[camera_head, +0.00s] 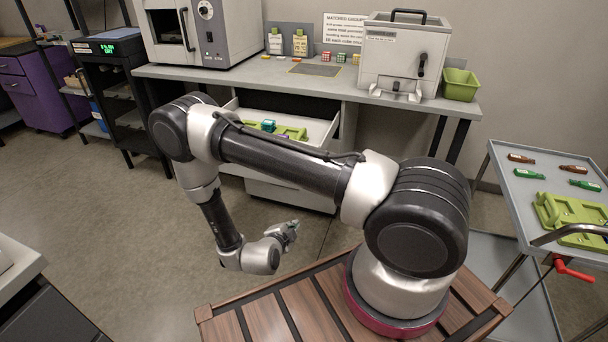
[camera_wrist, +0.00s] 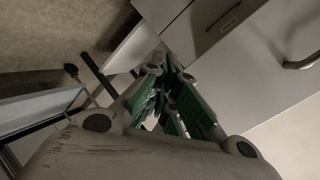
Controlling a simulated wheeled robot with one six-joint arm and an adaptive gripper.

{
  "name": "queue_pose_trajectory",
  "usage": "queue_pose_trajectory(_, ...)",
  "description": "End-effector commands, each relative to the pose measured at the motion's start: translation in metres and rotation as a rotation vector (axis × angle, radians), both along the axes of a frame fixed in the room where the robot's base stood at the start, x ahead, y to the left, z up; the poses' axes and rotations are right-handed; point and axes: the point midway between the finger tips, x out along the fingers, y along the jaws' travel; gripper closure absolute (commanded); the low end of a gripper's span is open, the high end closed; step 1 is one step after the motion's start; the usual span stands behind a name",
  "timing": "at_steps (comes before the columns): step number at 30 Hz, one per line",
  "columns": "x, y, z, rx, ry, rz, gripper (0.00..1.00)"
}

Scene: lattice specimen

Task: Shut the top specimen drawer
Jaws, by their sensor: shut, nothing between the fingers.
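The top specimen drawer (camera_head: 318,128) is pulled out under the bench in the head view. A green rack (camera_head: 290,131) and a small teal block (camera_head: 268,126) lie in it. My arm crosses in front of it and hides much of its front. My gripper (camera_head: 291,228) is low, in front of the drawer unit and below the open drawer, apart from it. In the wrist view my gripper's fingers (camera_wrist: 165,88) are shut and empty. Pale cabinet faces with a label and a handle (camera_wrist: 302,63) show beyond them; which drawer they belong to is unclear.
The grey bench (camera_head: 225,78) carries an oven-like machine (camera_head: 212,30), small coloured cubes and a pale box (camera_head: 400,65) with a green bin (camera_head: 460,86). A trolley (camera_head: 520,185) with bottles stands at the right. Open floor (camera_head: 100,220) lies to the left.

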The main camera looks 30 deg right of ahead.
Motion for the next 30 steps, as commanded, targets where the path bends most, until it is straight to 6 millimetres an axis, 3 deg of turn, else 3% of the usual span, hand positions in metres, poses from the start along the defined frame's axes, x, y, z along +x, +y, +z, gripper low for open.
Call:
queue_pose_trajectory(1,0.010,-0.003,0.025,-0.007,-0.151,-0.053,1.00)
queue_pose_trajectory(3,0.014,-0.008,0.057,-0.016,-0.344,-0.110,1.00)
queue_pose_trajectory(6,0.014,-0.011,0.092,-0.018,-0.549,-0.140,1.00)
queue_pose_trajectory(8,0.015,-0.010,0.104,-0.002,-0.630,-0.138,1.00)
queue_pose_trajectory(14,0.023,-0.017,0.107,0.036,-0.677,-0.148,1.00)
queue_pose_trajectory(30,0.097,-0.091,0.107,0.036,-0.673,-0.148,1.00)
